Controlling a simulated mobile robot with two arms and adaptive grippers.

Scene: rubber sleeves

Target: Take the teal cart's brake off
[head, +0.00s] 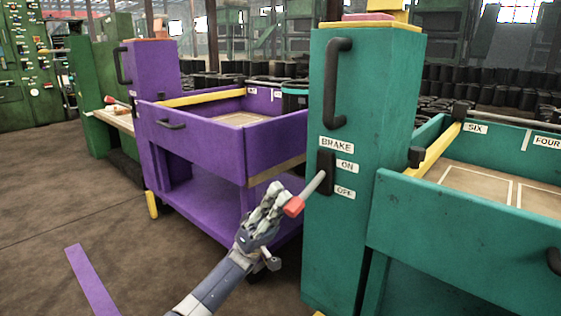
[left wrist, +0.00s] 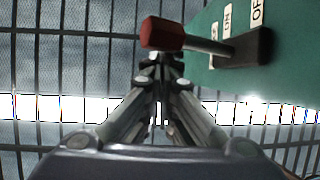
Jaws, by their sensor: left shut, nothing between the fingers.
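The teal cart (head: 345,250) stands at the right, with labels BRAKE, ON and, lower, OFF on its post. Its brake lever (head: 313,184) comes out of a black slot plate (head: 326,170) and slopes down to the left in the head view. The lever ends in a red knob (head: 293,206), which also shows in the left wrist view (left wrist: 162,35). My left gripper (head: 274,192) is shut and empty, its fingers pointing up just left of the knob. In the left wrist view its fingertips (left wrist: 160,60) are close to the knob; I cannot tell if they touch it.
A purple cart (head: 215,205) stands behind my left gripper, with its own red-tipped lever (head: 109,99). A black handle (head: 336,83) is on the teal post above the lever. The teal tray (head: 470,225) extends right. Open floor (head: 50,215) lies at the left.

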